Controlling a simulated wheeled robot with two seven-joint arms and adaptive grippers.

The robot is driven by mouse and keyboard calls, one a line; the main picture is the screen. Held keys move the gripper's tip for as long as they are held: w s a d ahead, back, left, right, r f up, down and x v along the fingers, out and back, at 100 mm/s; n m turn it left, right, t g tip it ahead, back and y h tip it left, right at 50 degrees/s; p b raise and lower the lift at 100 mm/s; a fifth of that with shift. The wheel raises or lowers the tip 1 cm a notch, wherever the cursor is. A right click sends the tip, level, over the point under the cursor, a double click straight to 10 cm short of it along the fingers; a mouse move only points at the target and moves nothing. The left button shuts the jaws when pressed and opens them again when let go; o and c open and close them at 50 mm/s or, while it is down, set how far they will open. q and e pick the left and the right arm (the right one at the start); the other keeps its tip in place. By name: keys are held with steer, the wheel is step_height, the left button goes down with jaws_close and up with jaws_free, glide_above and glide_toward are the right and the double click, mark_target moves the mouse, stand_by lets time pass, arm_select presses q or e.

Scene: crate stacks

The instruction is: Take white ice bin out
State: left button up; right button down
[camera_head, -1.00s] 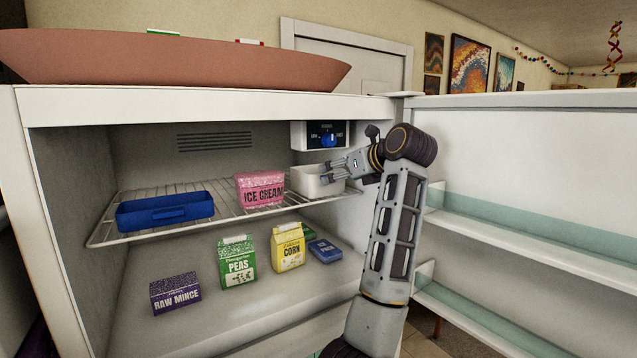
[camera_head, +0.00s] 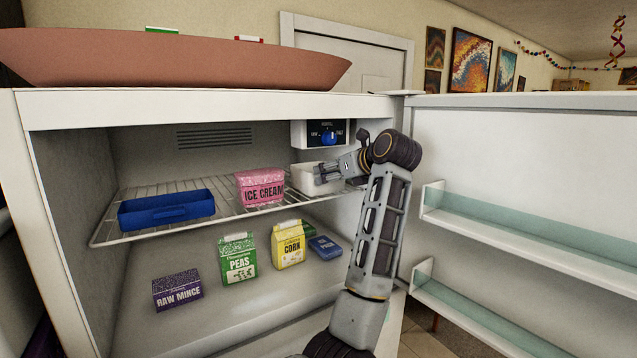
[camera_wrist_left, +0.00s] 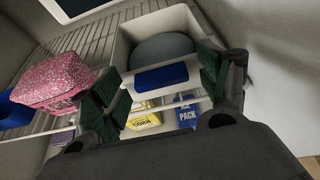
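The white ice bin (camera_head: 306,179) stands at the right end of the freezer's wire rack, below the control dial. My left gripper (camera_head: 322,174) is at its front right side, with the fingers pointing left. The left wrist view shows the bin's white wall (camera_wrist_left: 123,50) beyond the open fingers (camera_wrist_left: 155,90). A dark grey rounded shape (camera_wrist_left: 161,48) and a blue rectangle (camera_wrist_left: 160,76) show at the bin; I cannot tell what they are. I cannot tell whether the fingers touch the bin. My right gripper is not in view.
A pink ice cream box (camera_head: 261,187) stands just left of the bin, and a blue tray (camera_head: 167,211) is farther left. Below are raw mince (camera_head: 177,290), peas (camera_head: 238,259), corn (camera_head: 288,244) and a blue ice pack (camera_head: 325,247). The open door's shelves (camera_head: 530,249) flank the right.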

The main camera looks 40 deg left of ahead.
arm_select(q)
steer(key=c, duration=0.9)
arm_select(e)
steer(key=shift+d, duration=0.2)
arm_select(q)
steer(key=shift+r, duration=0.25)
